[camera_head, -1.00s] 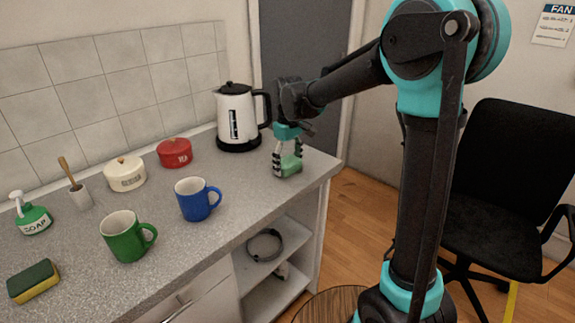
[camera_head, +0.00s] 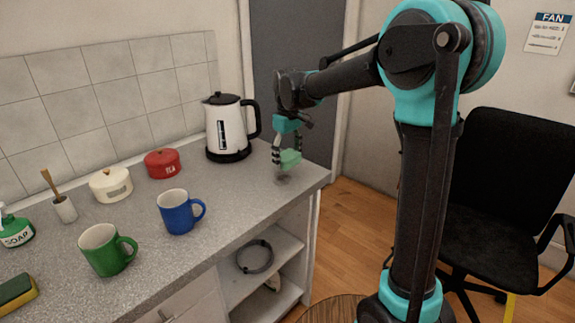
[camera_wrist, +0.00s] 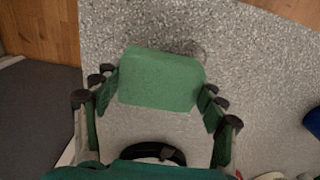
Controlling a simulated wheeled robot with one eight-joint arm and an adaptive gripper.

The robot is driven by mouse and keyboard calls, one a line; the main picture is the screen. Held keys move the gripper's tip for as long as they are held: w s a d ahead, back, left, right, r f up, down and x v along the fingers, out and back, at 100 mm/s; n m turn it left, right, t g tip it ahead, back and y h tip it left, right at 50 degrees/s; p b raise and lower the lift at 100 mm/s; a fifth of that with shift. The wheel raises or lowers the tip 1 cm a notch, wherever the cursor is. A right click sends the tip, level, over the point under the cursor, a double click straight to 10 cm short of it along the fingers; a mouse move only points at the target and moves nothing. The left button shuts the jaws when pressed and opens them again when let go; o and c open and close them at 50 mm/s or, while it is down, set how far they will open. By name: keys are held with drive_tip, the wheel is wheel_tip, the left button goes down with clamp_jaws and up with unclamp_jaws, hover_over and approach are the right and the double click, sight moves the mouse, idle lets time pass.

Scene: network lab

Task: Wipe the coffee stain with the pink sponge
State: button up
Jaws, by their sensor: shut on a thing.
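My gripper (camera_head: 284,158) is shut on a green sponge (camera_head: 290,160), near the counter's right end. The held sponge looks green, not pink; in the wrist view it is a green block (camera_wrist: 160,80) between the fingers. A faint dark coffee stain (camera_head: 282,180) lies on the grey counter just below the sponge. It also shows in the wrist view (camera_wrist: 188,47), partly covered by the sponge's edge. The sponge appears slightly above the counter. No pink sponge is in view.
A white kettle (camera_head: 229,130) stands behind left of my gripper. A blue mug (camera_head: 178,212), green mug (camera_head: 105,250), red pot (camera_head: 162,164), cream pot (camera_head: 110,184), soap bottle (camera_head: 16,232) and yellow-green sponge (camera_head: 16,294) are farther left. The counter's right edge is close.

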sight(287, 155)
drive_tip(key=shift+r, duration=1.9)
drive_tip(key=shift+s, duration=0.15)
